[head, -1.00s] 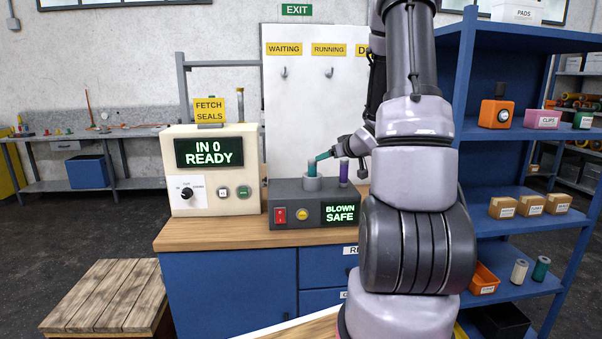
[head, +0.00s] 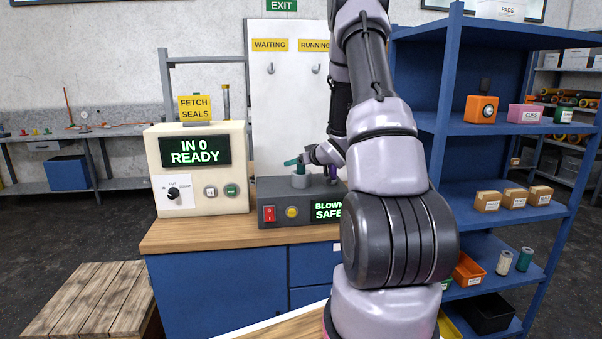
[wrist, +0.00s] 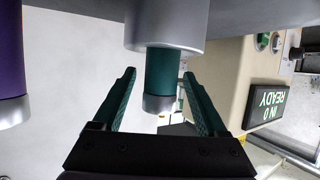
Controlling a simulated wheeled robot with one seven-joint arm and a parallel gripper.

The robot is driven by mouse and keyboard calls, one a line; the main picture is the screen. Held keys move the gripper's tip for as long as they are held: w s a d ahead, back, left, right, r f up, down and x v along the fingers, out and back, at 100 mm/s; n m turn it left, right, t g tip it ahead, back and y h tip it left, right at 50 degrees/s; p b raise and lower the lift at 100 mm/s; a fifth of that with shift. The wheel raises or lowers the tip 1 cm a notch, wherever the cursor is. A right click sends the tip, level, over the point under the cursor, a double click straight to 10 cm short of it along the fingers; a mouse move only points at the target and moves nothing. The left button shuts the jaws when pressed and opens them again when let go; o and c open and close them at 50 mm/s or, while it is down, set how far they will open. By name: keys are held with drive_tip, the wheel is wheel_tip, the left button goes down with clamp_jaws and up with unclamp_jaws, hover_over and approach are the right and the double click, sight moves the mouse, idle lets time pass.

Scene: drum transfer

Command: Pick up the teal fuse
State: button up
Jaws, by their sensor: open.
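The teal fuse (wrist: 160,75) stands upright in a grey round socket (wrist: 165,32) and ends in a silver cap. The wrist view shows it upside down. My gripper (wrist: 159,73) is open, with one teal finger on each side of the fuse and visible gaps between. In the head view my gripper (head: 293,162) is at the socket (head: 300,181) on the dark grey fuse box (head: 265,188); its finger hides most of the fuse there. The box's display reads BLOWN and SAFE.
A purple fuse (wrist: 10,60) stands close beside the teal one. A cream box (head: 160,200) reading IN 0 READY is left on the workbench (head: 215,238). A blue shelf (head: 470,128) holding parts is at the right. A wooden pallet (head: 85,300) stands at the lower left.

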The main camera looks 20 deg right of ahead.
drive_tip(key=shift+w+f, duration=0.15)
drive_tip(key=shift+w, duration=0.25)
drive_tip(key=shift+c, duration=0.3)
clamp_jaws()
